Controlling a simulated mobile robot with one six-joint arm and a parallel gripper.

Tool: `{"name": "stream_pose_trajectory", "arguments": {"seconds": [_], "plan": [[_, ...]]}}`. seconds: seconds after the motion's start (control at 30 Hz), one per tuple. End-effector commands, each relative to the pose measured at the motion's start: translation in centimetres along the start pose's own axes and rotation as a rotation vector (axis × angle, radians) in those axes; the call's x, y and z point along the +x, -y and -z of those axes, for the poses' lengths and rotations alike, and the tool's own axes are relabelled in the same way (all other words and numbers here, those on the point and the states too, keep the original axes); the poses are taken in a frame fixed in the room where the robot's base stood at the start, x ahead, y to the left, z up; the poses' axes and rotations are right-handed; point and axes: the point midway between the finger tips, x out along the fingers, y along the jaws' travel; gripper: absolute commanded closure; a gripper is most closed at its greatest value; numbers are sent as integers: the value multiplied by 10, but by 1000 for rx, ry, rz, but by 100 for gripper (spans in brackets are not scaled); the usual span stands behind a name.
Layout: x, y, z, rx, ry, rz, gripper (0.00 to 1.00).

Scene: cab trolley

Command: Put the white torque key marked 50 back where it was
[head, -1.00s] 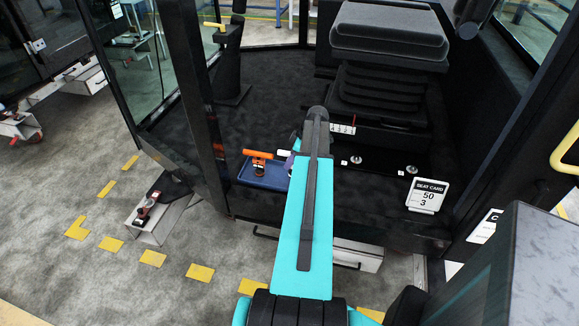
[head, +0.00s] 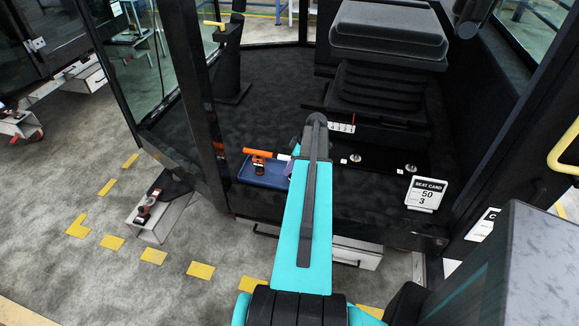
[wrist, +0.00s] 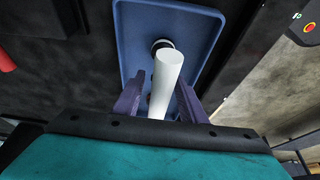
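The white torque key (wrist: 168,68) shows in the wrist view as a plain white cylinder over the blue tray (wrist: 205,28), with a dark round part under its far end. Its marking is not readable. My gripper (wrist: 160,95) has its two purple fingers on either side of the white cylinder, with gaps showing, so it looks open around it. In the head view a bit of white (head: 283,157) shows beside my arm at the blue tray (head: 246,178); my gripper is mostly hidden there. An orange-handled key (head: 257,154) stands on the same tray.
A seat card (head: 427,194) reading 50 and 3 stands on the right of the cab floor. The seat (head: 390,40) is behind, with a numbered strip (head: 342,127) at its base. A dark door post (head: 195,100) rises left of the tray.

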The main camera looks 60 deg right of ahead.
Motion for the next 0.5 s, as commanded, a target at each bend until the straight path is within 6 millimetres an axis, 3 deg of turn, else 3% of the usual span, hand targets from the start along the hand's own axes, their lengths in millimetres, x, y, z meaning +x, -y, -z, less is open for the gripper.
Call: {"name": "stream_pose_trajectory", "arguments": {"seconds": [0.5], "plan": [[-6, 0, 1, 0, 0, -2, 63]]}}
